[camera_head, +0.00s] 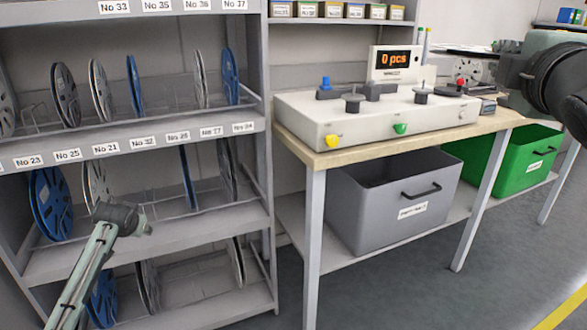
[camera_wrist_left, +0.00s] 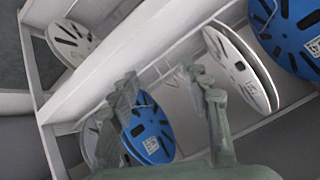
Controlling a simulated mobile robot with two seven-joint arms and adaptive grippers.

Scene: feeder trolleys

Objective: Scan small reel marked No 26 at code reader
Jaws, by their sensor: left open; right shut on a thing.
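My right arm comes in at the right edge of the head view. Its gripper (camera_head: 496,72) is shut on a small pale reel with dark slots (camera_head: 467,70), held behind the right end of the counting machine; its number is unreadable. A small dark device (camera_head: 487,106), possibly the code reader, is on the table's right end below. My left gripper (camera_head: 128,216) is in front of the lower shelves. In the left wrist view, its fingers (camera_wrist_left: 163,78) are spread and empty, with a blue reel (camera_wrist_left: 148,130) behind them.
The rack at left holds several blue and pale reels (camera_head: 52,203) over labelled edges (camera_head: 120,147). The white counting machine (camera_head: 375,118) reads "0 pcs" and fills most of the wooden table (camera_head: 340,157). Grey (camera_head: 375,205) and green (camera_head: 525,165) bins stand below. The floor in front is clear.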

